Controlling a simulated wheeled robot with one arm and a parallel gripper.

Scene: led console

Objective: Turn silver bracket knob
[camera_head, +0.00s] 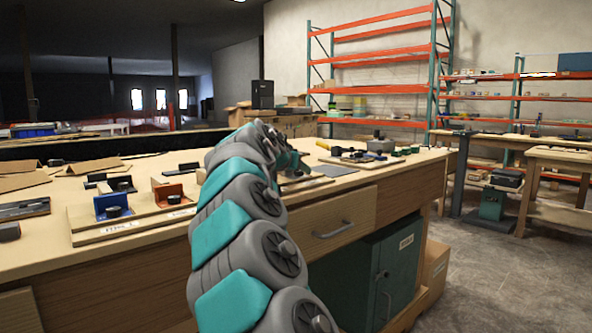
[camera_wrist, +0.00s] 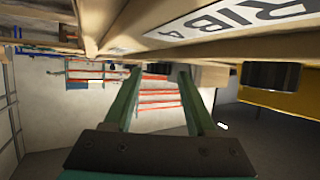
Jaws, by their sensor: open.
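No silver bracket can be made out for certain in either view; my arm covers part of the workbench in the head view. A blue bracket (camera_head: 113,203) with a dark knob and an orange bracket (camera_head: 170,193) with a dark knob stand on a wooden board (camera_head: 150,222) left of my arm. In the wrist view a black cylindrical knob (camera_wrist: 272,76) is at the right, outside my fingers, beside a yellow-orange surface (camera_wrist: 285,108). My gripper (camera_wrist: 160,72) has its two green fingers apart, with nothing clearly held between them. In the head view the fingertips cannot be made out.
The wooden workbench (camera_head: 100,272) carries small fixtures, including several at the right end (camera_head: 365,152). A label (camera_wrist: 235,18) shows close above my fingers in the wrist view. A green cabinet (camera_head: 385,270) is under the bench.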

